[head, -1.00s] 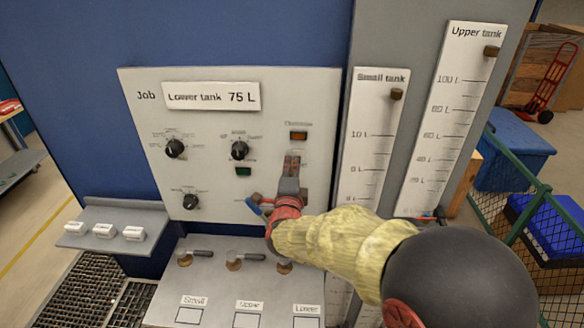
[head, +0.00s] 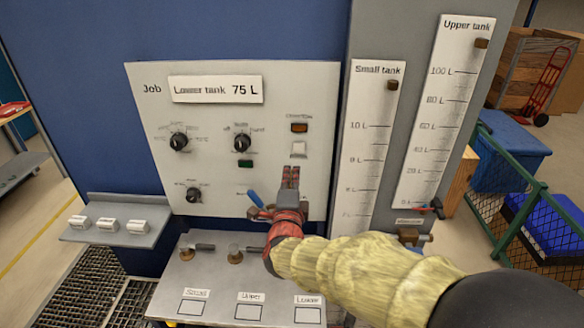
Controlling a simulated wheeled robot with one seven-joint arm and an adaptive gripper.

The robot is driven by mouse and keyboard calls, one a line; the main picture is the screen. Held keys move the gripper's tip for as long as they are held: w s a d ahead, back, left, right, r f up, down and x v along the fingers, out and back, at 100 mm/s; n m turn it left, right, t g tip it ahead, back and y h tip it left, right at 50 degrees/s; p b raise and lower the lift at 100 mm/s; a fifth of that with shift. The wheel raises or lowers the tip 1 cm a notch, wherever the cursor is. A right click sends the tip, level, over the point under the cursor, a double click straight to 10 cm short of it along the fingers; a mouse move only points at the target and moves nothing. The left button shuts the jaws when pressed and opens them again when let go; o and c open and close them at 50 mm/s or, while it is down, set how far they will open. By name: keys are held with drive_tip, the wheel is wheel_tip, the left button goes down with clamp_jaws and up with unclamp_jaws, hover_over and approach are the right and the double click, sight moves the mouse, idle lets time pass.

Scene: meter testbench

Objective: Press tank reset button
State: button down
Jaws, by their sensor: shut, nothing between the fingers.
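A white square button (head: 299,149) sits on the pale control panel (head: 230,185), right of the knobs and just below an amber lamp (head: 299,127). I cannot read a tank reset label on it. A gap shows in the picture between the fingertips and the button. The gripper and arm hide the lower right of the panel.
The panel carries several black knobs (head: 243,142) and a green indicator (head: 245,164). Lever valves (head: 198,247) stand on the shelf below. Tank gauges (head: 367,150) rise to the right.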

drive_tip(key=s, duration=0.4)
drive_tip(key=shift+s+a, duration=0.1)
drive_tip(key=shift+s, duration=0.25)
